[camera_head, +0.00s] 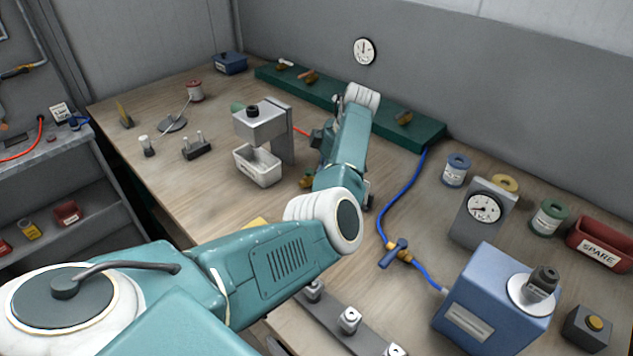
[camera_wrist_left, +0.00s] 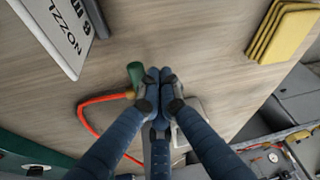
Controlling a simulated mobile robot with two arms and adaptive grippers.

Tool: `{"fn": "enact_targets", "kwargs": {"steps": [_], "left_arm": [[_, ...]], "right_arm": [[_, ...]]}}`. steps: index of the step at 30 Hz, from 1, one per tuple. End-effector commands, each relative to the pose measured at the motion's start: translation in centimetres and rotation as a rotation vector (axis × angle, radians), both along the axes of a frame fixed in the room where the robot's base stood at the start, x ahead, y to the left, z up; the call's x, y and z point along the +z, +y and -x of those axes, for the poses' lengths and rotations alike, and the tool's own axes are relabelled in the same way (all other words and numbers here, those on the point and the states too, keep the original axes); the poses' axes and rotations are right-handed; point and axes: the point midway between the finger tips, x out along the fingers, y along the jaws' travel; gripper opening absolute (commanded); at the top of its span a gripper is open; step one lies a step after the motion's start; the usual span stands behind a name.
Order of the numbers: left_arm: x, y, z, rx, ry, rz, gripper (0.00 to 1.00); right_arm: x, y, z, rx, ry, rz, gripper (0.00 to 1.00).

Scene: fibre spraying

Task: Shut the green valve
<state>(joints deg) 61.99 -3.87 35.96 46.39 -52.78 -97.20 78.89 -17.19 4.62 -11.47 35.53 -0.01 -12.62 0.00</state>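The green valve handle (camera_wrist_left: 135,74) shows in the left wrist view, upright in the picture, with a small brass part at its lower end and a red hose (camera_wrist_left: 88,112) curving away left. My left gripper (camera_wrist_left: 158,80) has its dark blue fingers together, just right of the green handle. Nothing shows between the fingertips; whether they touch the handle I cannot tell. In the head view my left arm hides most of this spot; a brass piece (camera_head: 306,181) shows beside the arm. My right gripper is not in view.
A grey nozzle stand with a white tray (camera_head: 257,168) is left of my arm. Yellow pads (camera_wrist_left: 284,30) lie to the right in the wrist view. A blue valve (camera_head: 394,252) on a blue hose and a blue box (camera_head: 490,300) stand on the right side.

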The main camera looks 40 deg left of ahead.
Motion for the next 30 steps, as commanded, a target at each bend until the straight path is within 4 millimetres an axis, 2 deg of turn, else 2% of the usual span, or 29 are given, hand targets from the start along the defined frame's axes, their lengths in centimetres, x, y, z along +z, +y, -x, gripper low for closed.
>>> {"fn": "enact_targets", "kwargs": {"steps": [21, 26, 30], "left_arm": [[0.3, -0.2, -0.4, -0.002, -0.005, -0.001, 0.00], [2.1, -0.8, -0.7, -0.002, -0.009, -0.002, 0.00], [4.9, -1.7, -0.9, -0.002, -0.009, -0.002, 0.00]], "right_arm": [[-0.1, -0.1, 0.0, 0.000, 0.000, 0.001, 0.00], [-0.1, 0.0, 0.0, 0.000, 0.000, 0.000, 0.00], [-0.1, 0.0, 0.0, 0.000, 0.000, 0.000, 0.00]]}}
